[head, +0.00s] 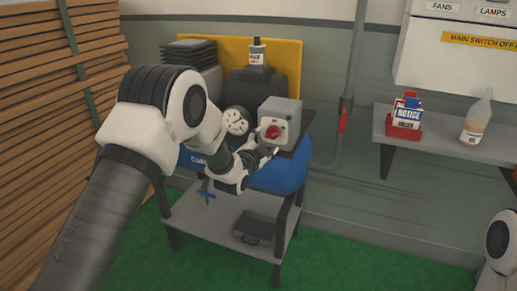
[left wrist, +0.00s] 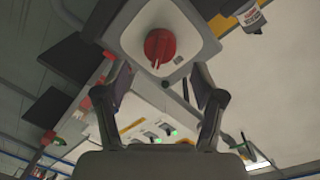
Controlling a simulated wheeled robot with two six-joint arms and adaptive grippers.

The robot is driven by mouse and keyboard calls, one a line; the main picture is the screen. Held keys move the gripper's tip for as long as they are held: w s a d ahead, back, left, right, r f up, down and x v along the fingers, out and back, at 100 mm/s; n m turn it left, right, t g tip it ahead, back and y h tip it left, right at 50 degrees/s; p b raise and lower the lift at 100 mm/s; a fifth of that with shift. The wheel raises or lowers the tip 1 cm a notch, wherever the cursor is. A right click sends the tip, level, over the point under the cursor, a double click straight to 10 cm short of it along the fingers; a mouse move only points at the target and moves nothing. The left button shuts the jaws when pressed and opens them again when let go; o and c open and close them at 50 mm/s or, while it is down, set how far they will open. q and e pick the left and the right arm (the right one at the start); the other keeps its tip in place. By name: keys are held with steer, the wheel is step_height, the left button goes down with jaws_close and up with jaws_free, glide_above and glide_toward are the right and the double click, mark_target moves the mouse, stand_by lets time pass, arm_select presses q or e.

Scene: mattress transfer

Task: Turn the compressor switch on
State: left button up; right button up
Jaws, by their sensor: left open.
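The compressor switch is a red rotary knob (head: 273,131) on the front of a grey box (head: 287,108). The box stands at the front right of the compressor, above its blue tank (head: 280,174). My left gripper (head: 266,153) is just below and in front of the knob, partly hidden by its own wrist in the head view. In the left wrist view the knob (left wrist: 160,46) lies beyond the open fingers (left wrist: 160,78), centred between them. The fingers are apart with nothing held, and I cannot tell whether they touch the box. My right gripper is not in view.
A round gauge (head: 236,121) sits left of the box. A bottle (head: 257,52) stands above on the dark compressor body. A wall shelf (head: 450,146) at right carries a red holder with a notice and another bottle. Stacked wood slats (head: 50,130) fill the left side.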

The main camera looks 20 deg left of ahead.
arm_select(q)
steer(key=s, duration=0.7)
steer(key=shift+a+r, duration=0.25)
steer(key=s+f+n+g+p, duration=0.1)
steer(key=s+f+g+p, duration=0.25)
steer(key=s+f, duration=0.75)
steer(key=s+f+n+g+p, duration=0.1)
steer(key=s+f+g+p, duration=0.3)
steer(key=s+f, duration=0.6)
steer(key=s+f+n+g, duration=0.3)
steer(key=s+n+g, duration=0.1)
steer(key=s, duration=0.7)
steer(key=s+f+n+g+y, duration=0.1)
steer(key=s+f+n+g, duration=0.3)
steer(key=s, duration=0.8)
steer(key=shift+a+n+g, duration=0.4)
steer(key=shift+g, duration=0.55)
